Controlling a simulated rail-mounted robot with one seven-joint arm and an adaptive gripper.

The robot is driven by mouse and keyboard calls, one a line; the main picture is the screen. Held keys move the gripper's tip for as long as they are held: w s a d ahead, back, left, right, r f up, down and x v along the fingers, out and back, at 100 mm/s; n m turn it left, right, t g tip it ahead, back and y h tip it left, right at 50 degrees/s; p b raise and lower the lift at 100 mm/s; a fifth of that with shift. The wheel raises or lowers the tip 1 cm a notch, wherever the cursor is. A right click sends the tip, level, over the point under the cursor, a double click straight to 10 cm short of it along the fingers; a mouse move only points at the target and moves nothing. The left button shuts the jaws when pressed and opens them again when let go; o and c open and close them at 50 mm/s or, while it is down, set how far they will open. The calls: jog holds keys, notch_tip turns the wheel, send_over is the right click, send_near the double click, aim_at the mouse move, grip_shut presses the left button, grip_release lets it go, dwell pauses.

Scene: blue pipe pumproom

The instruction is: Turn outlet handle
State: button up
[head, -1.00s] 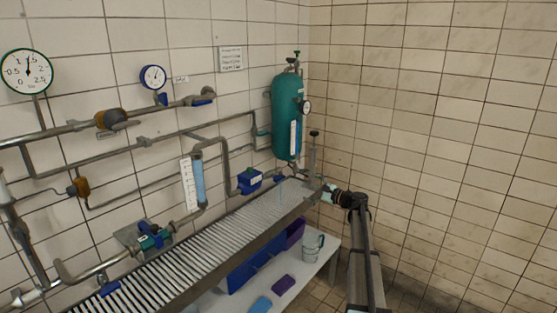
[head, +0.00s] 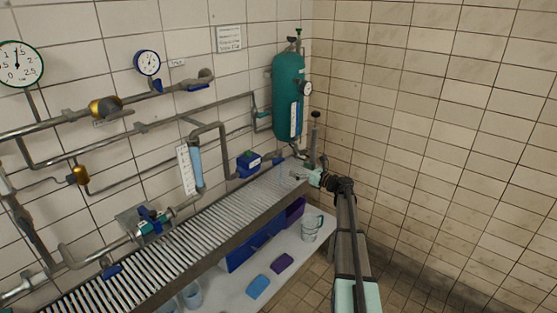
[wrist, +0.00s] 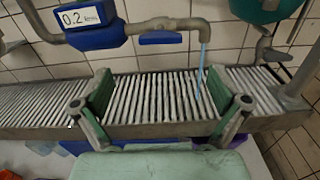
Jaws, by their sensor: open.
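The outlet pipe (wrist: 200,28) bends down above the slatted grate in the wrist view, and a thin light-blue stream (wrist: 199,82) hangs below its mouth. A flat blue handle (wrist: 160,38), apparently the outlet handle, lies level just under this pipe. It also shows as a small blue piece (head: 279,160) in the head view. My gripper (wrist: 160,92) is open and empty, its two green-padded fingers wide apart over the grate. The handle lies beyond the fingertips and apart from them. In the head view my gripper (head: 303,177) is over the grate's far end.
A blue meter box (wrist: 87,22) reading 0.2 sits left of the handle. A green tank (head: 288,97) and a grey upright rod (head: 314,138) stand near my gripper. The slatted grate (head: 170,251) runs along the wall, with a white shelf (head: 228,292) below.

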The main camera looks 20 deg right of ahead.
aim_at(280, 161)
jog(key=p+x, duration=0.3)
jog(key=x, duration=0.8)
jog(key=shift+w+a, duration=0.1)
jog(key=shift+w, duration=0.3)
jog(key=shift+c, duration=0.4)
jog(key=c, duration=1.1)
